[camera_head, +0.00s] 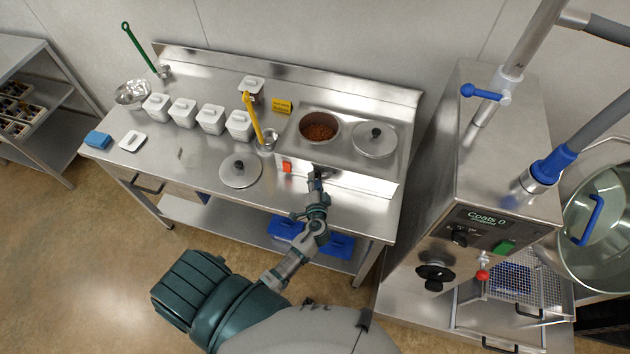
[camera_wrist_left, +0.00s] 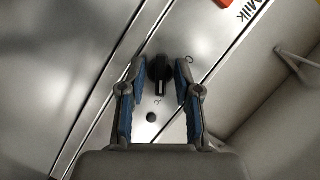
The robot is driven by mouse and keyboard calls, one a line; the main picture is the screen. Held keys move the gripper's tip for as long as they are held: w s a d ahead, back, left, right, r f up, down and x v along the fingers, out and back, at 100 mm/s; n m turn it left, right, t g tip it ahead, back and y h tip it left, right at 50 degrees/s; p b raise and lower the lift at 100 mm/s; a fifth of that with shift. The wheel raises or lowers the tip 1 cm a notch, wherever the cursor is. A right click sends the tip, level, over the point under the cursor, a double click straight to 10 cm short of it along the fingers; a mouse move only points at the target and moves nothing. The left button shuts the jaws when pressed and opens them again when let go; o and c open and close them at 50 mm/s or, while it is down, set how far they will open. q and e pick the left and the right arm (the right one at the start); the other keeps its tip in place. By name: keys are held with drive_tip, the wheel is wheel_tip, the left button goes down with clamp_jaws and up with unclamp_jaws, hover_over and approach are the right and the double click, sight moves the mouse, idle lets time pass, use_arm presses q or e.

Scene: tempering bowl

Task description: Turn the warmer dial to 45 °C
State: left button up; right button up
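The warmer (camera_head: 345,153) is a steel unit on the bench with a well of brown contents and a lidded well. Its black dial (camera_wrist_left: 160,72) shows in the wrist view on the steel front panel, with small markings around it. My left gripper (camera_wrist_left: 161,75) is open around the dial, one blue-padded finger on each side, with narrow gaps visible. In the head view my left gripper (camera_head: 317,180) is at the warmer's front and hides the dial. The dial's exact reading is too small to tell. My right gripper is not in view.
A red switch (camera_head: 287,167) is on the warmer's front, left of my gripper. A loose lid (camera_head: 240,171), a yellow-handled tool (camera_head: 252,117) and white tubs (camera_head: 183,111) stand left on the bench. A large steel machine (camera_head: 480,190) stands to the right.

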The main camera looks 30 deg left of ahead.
use_arm(q)
drive_tip(key=shift+s, duration=0.1)
clamp_jaws()
drive_tip(key=shift+f+m+b, duration=0.2)
drive_tip(key=shift+m+b, duration=0.1)
drive_tip(key=shift+b, duration=0.35)
drive_tip(key=shift+r, duration=0.1)
